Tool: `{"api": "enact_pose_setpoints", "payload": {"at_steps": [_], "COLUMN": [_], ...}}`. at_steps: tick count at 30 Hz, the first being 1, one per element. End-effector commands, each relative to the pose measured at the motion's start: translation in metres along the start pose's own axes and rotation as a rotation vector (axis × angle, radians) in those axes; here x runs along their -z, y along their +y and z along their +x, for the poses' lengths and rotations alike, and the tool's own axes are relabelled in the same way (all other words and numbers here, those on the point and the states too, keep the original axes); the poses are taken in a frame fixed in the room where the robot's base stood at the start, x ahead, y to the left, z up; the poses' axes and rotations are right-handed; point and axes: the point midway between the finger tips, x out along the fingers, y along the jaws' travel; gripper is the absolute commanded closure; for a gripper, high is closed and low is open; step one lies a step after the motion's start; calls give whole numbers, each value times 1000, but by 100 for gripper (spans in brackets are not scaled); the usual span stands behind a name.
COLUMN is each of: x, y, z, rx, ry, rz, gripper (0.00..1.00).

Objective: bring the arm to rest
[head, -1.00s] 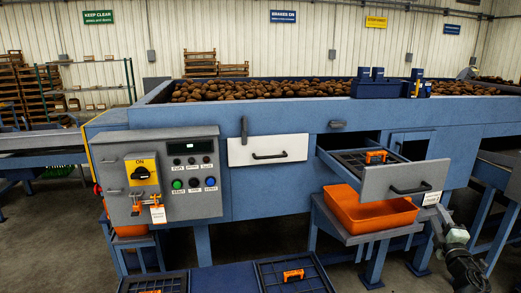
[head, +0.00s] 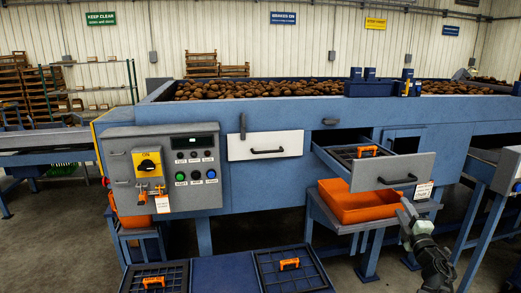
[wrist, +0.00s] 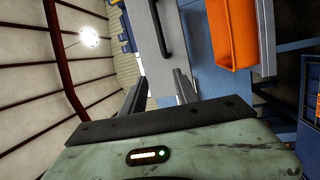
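My gripper (head: 406,210) is at the right of the head view, in front of the machine, just below and to the right of the open drawer's grey front (head: 395,172). In the wrist view my gripper (wrist: 158,85) shows two dark fingers spread apart with nothing between them. The drawer front and its black handle (wrist: 160,28) lie beyond the fingertips, apart from them. The arm reaches up from the lower right of the head view.
The open drawer holds a dark grid with an orange handle (head: 367,151). An orange bin (head: 355,207) stands below it. A white closed drawer (head: 265,146) and a control panel (head: 165,195) are to the left. Gridded trays (head: 300,281) lie in front. Floor shows at right.

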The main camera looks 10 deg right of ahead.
Motion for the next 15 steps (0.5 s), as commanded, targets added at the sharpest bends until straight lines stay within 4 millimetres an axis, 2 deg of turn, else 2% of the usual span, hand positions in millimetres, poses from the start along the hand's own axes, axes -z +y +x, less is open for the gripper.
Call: {"api": "enact_pose_setpoints", "payload": {"at_steps": [1, 5, 8, 11, 12, 14, 15], "x": [20, 74, 131, 202, 229, 265, 288], "y": [-3, -8, -12, -21, -29, -47, -67], "z": [8, 27, 44, 66, 74, 81, 82], "rx": [2, 0, -7, 1, 20, 74, 134], "ry": [29, 106, 163, 170, 143, 73, 5], "rz": [5, 34, 88, 212, 285, 410, 503], "gripper": [64, 64, 64, 64, 64, 64, 64]}}
